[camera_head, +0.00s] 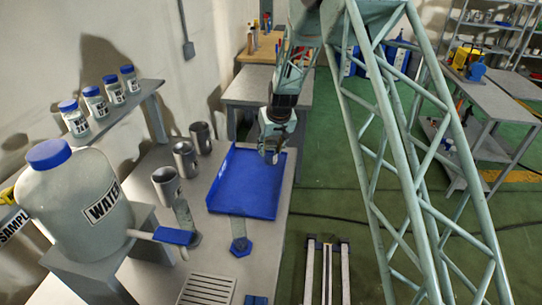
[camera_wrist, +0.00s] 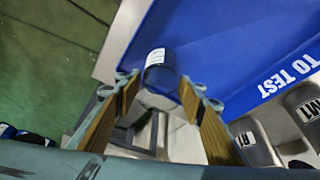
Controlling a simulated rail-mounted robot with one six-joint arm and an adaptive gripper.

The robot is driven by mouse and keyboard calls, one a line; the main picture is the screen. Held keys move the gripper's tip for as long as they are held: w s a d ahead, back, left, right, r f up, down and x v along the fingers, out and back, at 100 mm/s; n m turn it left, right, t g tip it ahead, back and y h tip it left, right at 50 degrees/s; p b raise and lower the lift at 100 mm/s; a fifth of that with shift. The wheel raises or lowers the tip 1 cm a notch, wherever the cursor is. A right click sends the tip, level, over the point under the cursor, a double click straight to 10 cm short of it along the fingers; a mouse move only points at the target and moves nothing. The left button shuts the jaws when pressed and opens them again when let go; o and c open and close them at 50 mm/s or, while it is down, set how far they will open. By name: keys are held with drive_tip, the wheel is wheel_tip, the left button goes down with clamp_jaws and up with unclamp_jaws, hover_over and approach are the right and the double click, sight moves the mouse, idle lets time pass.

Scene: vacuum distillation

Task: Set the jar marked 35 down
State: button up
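A small jar with a dark blue lid and a white label (camera_wrist: 157,58) is between the tips of my gripper (camera_wrist: 161,84) in the wrist view. The label is too small to read. The two tan-padded fingers close on the jar from either side. In the head view my gripper (camera_head: 270,151) is over the far right part of the blue tray (camera_head: 230,205), with the jar mostly hidden by the fingers. The tray, marked TO TEST, also shows in the wrist view (camera_wrist: 225,45). I cannot tell whether the jar's base touches the tray.
Several steel beakers (camera_head: 186,160) stand left of the tray. A blue-based glass piece (camera_head: 240,246) is at the tray's near edge. The tray's middle is clear.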

sight(271, 142)
drive_tip(key=c, duration=0.6)
drive_tip(key=shift+c, duration=0.2)
drive_tip(key=shift+r, duration=0.1)
drive_tip(key=shift+r, duration=1.55)
drive_tip(key=shift+s+r, duration=0.15)
drive_tip(key=s+d, duration=0.2)
drive_tip(key=s, duration=0.5)
drive_tip(key=s+d+r+b, duration=0.1)
drive_tip(key=s+d, duration=0.2)
drive_tip(key=s, duration=0.4)
drive_tip(key=shift+s+r, duration=0.2)
drive_tip(key=shift+s, duration=0.2)
drive_tip(key=shift+d, duration=0.1)
